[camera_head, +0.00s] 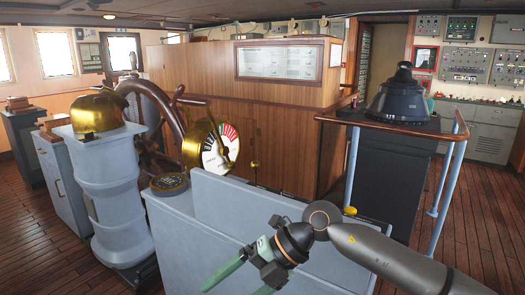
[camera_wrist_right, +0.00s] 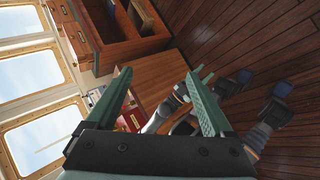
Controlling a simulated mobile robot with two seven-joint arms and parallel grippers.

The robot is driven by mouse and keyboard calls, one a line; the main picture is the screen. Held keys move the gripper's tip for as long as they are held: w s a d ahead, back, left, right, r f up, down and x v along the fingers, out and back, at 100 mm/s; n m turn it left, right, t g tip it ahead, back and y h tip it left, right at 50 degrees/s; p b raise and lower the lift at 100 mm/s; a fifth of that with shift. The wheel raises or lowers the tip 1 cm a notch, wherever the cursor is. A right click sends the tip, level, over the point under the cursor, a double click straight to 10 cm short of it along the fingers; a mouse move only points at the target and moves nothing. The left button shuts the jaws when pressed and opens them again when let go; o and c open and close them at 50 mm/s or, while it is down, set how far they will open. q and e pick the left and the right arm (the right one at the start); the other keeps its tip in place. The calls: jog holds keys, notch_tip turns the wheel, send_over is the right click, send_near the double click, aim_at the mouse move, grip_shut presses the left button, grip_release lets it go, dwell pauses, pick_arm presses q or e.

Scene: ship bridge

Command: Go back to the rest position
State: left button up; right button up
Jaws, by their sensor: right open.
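My right gripper (camera_head: 236,284) is at the bottom middle of the head view, in front of a pale grey console. Its two green fingers are spread apart, and their tips run toward the bottom edge. In the right wrist view the same gripper (camera_wrist_right: 160,100) shows both green fingers wide apart, with nothing held between them. Behind its right finger, small green finger-like parts (camera_wrist_right: 204,74) and dark arm links show, seemingly my left arm. Whether those jaws are open is unclear. My left gripper does not show in the head view.
The pale grey console (camera_head: 215,235) stands close to my right arm. Beyond it are a brass telegraph dial (camera_head: 220,147), a ship's wheel (camera_head: 165,120) and a grey pedestal with brass top (camera_head: 105,190). A railing (camera_head: 445,170) stands right. Plank floor (camera_head: 480,225) is free at far right.

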jog(key=s+a+r+m+y, duration=0.2)
jog(key=s+a+y, duration=0.25)
jog(key=y, duration=0.25)
jog(key=w+d+f+m+t+y, duration=0.25)
jog(key=w+d+m+t, duration=0.3)
jog(key=m+t, duration=1)
jog(key=d+f+m+t+h, duration=0.3)
jog(key=d+f+m+h, duration=0.75)
jog(key=f, duration=0.25)
jog(key=s+d+f+m+g+h, duration=0.3)
jog(key=s+d+f, duration=0.2)
jog(key=s+f, duration=0.4)
jog(key=s+d+f+m+g+h+p, duration=0.1)
jog(key=s+d+f+m+g+h, duration=0.2)
jog(key=s+d+f, duration=0.3)
jog(key=s+f+g, duration=0.1)
jog(key=s+f, duration=0.2)
jog(key=f, duration=0.1)
jog(key=shift+s+m, duration=0.25)
jog(key=shift+m, duration=0.05)
jog(key=shift+g, duration=0.25)
jog(key=shift+c, duration=0.3)
